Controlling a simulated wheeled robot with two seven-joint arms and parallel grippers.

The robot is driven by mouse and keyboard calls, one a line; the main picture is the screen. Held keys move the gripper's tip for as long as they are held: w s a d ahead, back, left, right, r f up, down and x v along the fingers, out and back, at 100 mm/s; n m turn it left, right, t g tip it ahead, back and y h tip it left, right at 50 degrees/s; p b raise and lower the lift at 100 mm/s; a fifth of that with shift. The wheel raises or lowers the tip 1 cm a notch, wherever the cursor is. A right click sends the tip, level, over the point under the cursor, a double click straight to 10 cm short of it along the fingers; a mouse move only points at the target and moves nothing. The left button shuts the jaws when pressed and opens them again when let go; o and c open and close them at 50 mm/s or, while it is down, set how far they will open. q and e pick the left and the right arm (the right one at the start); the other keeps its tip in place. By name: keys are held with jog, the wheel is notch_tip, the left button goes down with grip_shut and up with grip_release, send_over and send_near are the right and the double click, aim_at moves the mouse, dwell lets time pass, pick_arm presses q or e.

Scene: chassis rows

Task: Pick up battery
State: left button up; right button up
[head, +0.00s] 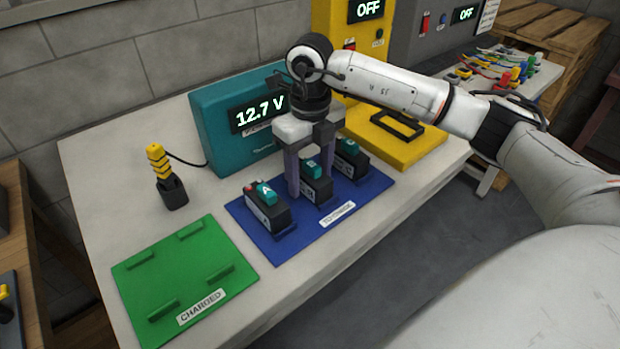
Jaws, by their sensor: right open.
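Three dark batteries with teal tops stand in a row on a blue mat (290,248). The front-left battery (266,213) is marked A and has a red terminal. The middle battery (317,190) seems to be marked B. The third battery (352,163) stands at the back right. My right gripper (311,178) points down at the middle battery, open, with its two purple-grey fingers around or just beside it. The fingers hide part of this battery, and I cannot tell whether they touch it. My left gripper is out of view.
An empty green mat (195,262) labelled CHARGED lies front left. A teal meter (209,125) reading 12.7 V stands behind the batteries. A yellow-and-black probe (160,165) stands left in a holder. A yellow machine (430,139) is behind right.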

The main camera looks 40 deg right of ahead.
jog(key=shift+c, duration=0.3)
grip_shut()
jog(key=shift+r, duration=0.1)
jog(key=shift+w, duration=0.1)
